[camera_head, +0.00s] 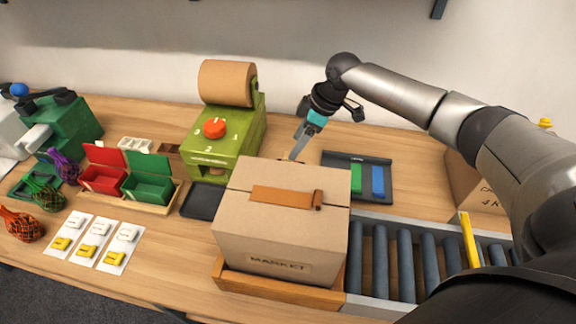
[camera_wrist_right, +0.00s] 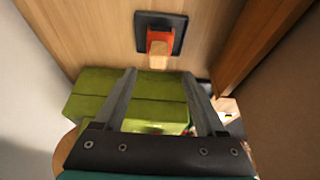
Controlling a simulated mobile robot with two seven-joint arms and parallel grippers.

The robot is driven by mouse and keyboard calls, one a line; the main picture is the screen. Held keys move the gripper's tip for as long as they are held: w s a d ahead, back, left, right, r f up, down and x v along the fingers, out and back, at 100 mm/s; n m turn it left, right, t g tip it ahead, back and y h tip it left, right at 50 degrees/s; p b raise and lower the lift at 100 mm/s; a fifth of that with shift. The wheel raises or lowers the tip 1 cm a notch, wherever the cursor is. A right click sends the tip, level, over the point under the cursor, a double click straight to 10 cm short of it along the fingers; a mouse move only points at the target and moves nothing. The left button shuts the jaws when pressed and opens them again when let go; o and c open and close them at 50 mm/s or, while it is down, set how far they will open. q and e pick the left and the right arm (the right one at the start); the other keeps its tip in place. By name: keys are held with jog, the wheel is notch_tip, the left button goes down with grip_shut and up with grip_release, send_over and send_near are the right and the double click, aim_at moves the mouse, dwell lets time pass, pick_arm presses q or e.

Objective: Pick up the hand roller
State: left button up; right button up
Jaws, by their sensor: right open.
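The hand roller (camera_wrist_right: 158,48), with an orange-red part and a pale wooden handle, sits on a small dark holder (camera_wrist_right: 176,20) in the right wrist view. In the head view I cannot make it out; the cardboard box (camera_head: 285,215) blocks the area behind it. My right gripper (camera_head: 295,152) points down behind the box, to the right of the green tape dispenser (camera_head: 240,130). In the right wrist view the open fingers of this gripper (camera_wrist_right: 160,74) are apart and hold nothing, with the roller beyond their tips. My left gripper is not in view.
The box stands on a wooden base beside a roller conveyor (camera_head: 400,260). A dark tray (camera_head: 345,160) with green and blue pieces lies behind. Red and green bins (camera_head: 150,185), cards (camera_head: 88,240) and net bags (camera_head: 22,223) are at the left. The dispenser and box closely flank my gripper.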

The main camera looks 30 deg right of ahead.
jog(key=b+x, duration=0.1)
jog(key=x, duration=0.6)
jog(key=shift+w+d+f, duration=0.1)
jog(key=shift+w+f, duration=0.05)
jog(key=shift+f, duration=0.05)
grip_shut()
dwell(0.4)
